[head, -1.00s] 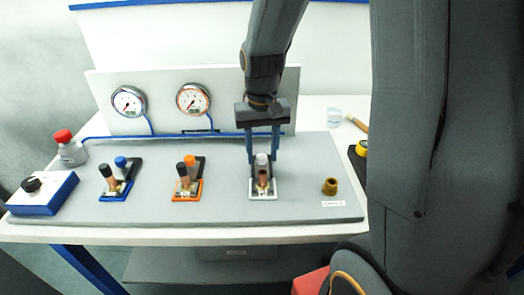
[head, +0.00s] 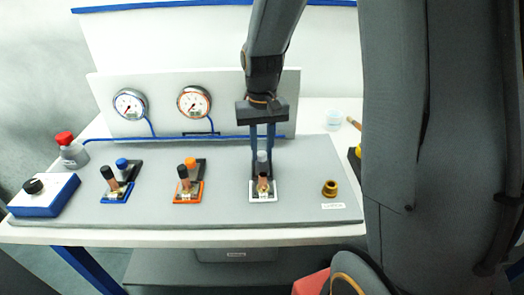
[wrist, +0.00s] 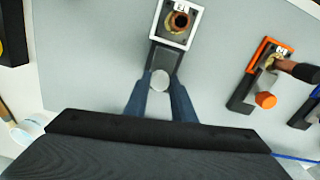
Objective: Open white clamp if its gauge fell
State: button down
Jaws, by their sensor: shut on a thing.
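The white clamp (head: 263,196) has a white-rimmed base, an upright copper tube and a pale grey-white knob (head: 262,157) behind the tube. In the wrist view the clamp's white frame (wrist: 196,24) is at the top, its dark bar leading to the knob (wrist: 160,80). My gripper (head: 262,154) points down behind the tube, its blue fingers shut on the knob; in the wrist view the fingers (wrist: 160,82) press its two sides. The blue-rimmed gauge (head: 130,104) and orange-rimmed gauge (head: 194,102) show on the back panel. No white gauge is visible; my arm covers the panel's right part.
The blue clamp (head: 116,190) and orange clamp (head: 188,190) stand to the left. A blue box with a black knob (head: 34,186) and a red-capped bottle (head: 70,149) are at far left. A brass fitting (head: 330,188) stands to the right. A clear cup (head: 333,117) is behind.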

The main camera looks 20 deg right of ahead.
aim_at(262, 153)
jog(key=c, duration=1.5)
grip_release()
jog(key=shift+w+d, duration=0.1)
jog(key=shift+w, duration=0.15)
jog(key=shift+r, duration=0.15)
notch_tip(262, 153, up, 8)
jog(key=shift+f+b, duration=0.2)
jog(key=shift+b, duration=0.6)
